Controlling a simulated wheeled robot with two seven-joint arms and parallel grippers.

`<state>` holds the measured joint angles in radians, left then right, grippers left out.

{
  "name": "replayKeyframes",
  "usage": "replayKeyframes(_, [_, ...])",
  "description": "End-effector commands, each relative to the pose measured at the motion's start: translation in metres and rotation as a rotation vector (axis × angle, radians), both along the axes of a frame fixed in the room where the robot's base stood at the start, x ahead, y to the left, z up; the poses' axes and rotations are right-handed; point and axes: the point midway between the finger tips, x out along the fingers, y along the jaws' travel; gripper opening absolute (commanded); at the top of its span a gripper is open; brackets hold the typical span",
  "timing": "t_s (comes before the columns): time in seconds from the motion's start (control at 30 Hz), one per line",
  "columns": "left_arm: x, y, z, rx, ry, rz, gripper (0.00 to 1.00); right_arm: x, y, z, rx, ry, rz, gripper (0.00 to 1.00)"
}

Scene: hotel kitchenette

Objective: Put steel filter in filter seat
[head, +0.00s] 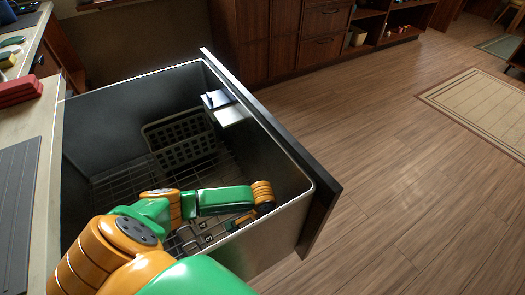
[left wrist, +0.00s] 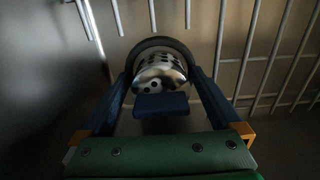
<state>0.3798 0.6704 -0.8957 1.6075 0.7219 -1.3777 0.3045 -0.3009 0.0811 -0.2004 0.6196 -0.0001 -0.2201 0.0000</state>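The left wrist view shows a shiny, rounded steel filter (left wrist: 160,72) with dark holes. A dark curved ring (left wrist: 160,43) arches around its far side; I cannot tell whether this is the filter seat. A dark blue tab (left wrist: 160,104) lies just in front of the filter. The blue fingers of my left gripper (left wrist: 160,77) are spread on both sides of the filter; whether they touch it is unclear in the shade. In the head view my left gripper (head: 240,222) is low inside the open dishwasher drawer (head: 100,107). The filter cannot be made out there. My right gripper is not in view.
A grey cutlery basket (head: 182,143) stands on the wire rack (head: 118,185) in the drawer. A dispenser (head: 222,105) sits on the drawer's front wall. Pale rack wires (left wrist: 275,55) lie close to the fingers. The counter (head: 25,125) borders the left; the floor beyond is clear.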

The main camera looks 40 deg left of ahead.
Motion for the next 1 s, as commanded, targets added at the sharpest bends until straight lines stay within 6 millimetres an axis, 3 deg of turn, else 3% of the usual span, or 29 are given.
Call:
replayKeyframes(0.27, [0.0, 0.0, 0.008, 0.0, -0.001, -0.001, 1.0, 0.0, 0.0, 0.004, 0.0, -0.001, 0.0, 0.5])
replayKeyframes(0.5, [0.001, 0.0, 0.075, -0.002, -0.004, -0.001, 1.0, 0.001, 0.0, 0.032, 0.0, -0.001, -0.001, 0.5])
replayKeyframes(0.7, [0.001, 0.0, 0.115, -0.001, -0.001, 0.001, 1.0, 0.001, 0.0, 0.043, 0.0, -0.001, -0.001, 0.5])
replayKeyframes(1.0, [0.0, 0.0, 0.123, -0.001, 0.0, 0.001, 1.0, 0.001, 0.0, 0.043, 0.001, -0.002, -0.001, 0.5])
